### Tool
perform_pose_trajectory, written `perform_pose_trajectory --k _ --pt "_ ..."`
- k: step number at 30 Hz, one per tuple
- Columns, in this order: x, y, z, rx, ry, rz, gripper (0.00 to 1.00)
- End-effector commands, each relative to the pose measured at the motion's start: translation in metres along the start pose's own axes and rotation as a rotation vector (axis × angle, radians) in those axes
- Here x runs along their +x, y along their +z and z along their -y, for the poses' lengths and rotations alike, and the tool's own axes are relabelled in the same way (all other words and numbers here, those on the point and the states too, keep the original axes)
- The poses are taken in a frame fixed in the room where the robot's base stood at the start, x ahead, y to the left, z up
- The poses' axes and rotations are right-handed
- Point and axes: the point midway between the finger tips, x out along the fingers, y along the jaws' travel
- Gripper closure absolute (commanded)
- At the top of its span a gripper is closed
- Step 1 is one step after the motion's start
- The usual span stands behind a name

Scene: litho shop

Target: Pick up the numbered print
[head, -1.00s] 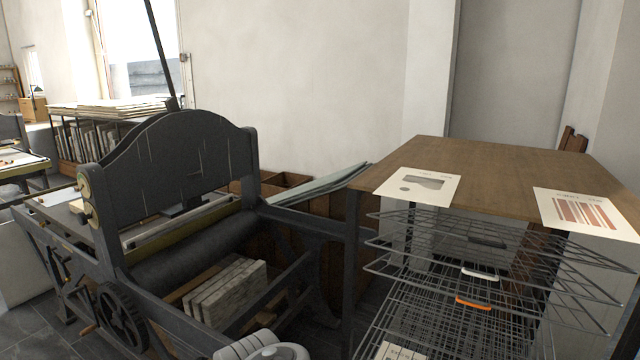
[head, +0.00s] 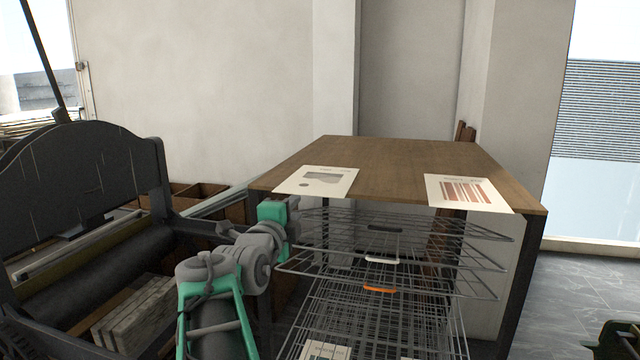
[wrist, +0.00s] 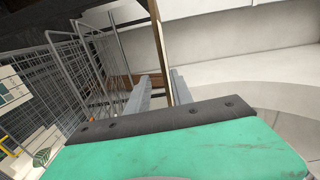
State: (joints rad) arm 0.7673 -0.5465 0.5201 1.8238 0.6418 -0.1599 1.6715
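Two prints lie flat near the front edge of the wooden tabletop. My gripper (head: 290,204) is beside the table's front left corner, just below and left of the left print, and touches neither print visibly. In the wrist view its two grey fingers (wrist: 161,84) stand apart with nothing held between them.
The wooden table (head: 400,158) has bare space behind the prints. Wire drying racks (head: 400,240) jut out under it, with a white handle (head: 382,260), an orange handle (head: 380,289) and paper low down. A dark press (head: 80,190) stands at left.

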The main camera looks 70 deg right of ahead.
Motion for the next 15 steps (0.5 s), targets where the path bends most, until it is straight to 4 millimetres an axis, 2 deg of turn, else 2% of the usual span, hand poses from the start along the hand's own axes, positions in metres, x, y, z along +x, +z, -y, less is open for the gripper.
perform_pose_trajectory --k 2,11,15 --pt "0.011 -0.011 0.007 0.033 -0.022 -0.027 0.73" --pt "0.057 -0.014 0.016 0.034 -0.020 -0.026 0.73" --pt "0.077 -0.013 0.013 0.034 -0.021 -0.023 0.73"
